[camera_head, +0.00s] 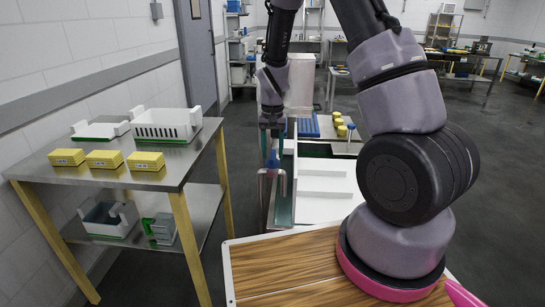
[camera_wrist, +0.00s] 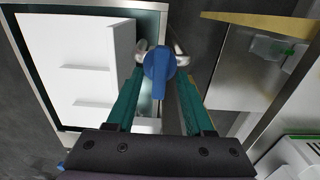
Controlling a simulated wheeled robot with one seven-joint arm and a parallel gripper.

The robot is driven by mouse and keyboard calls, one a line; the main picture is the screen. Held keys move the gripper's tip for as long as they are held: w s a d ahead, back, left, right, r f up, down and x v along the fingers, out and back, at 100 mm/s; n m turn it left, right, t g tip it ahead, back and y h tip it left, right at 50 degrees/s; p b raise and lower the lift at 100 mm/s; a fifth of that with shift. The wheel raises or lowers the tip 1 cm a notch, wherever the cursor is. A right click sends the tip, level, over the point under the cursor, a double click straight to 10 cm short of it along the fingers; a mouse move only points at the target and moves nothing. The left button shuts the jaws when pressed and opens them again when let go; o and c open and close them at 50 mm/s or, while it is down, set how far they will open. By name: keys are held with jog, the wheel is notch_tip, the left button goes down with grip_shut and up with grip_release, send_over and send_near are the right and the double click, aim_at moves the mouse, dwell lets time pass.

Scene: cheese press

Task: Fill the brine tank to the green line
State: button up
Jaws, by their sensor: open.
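A metal tap (camera_head: 269,176) with a blue lever (camera_head: 274,161) stands at the left edge of a white basin (camera_head: 325,205), which may be the brine tank. In the wrist view the blue lever (camera_wrist: 158,72) lies between the fingertips of my gripper (camera_wrist: 159,88), with the curved metal pipe (camera_wrist: 180,52) just beyond. My gripper (camera_head: 272,143) points down over the tap, open. Contact with the lever cannot be told. I see no green line or water level; the white block in the wrist view (camera_wrist: 85,65) covers part of the basin.
A steel table (camera_head: 165,178) at left holds three yellow blocks (camera_head: 104,159) and white perforated trays (camera_head: 165,128); its lower shelf holds more containers. A wood-topped surface (camera_head: 285,268) is in front. Open floor (camera_head: 490,190) lies right.

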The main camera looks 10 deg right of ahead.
jog(key=shift+f, duration=1.15)
grip_shut()
jog(key=shift+n, duration=1.8)
grip_release()
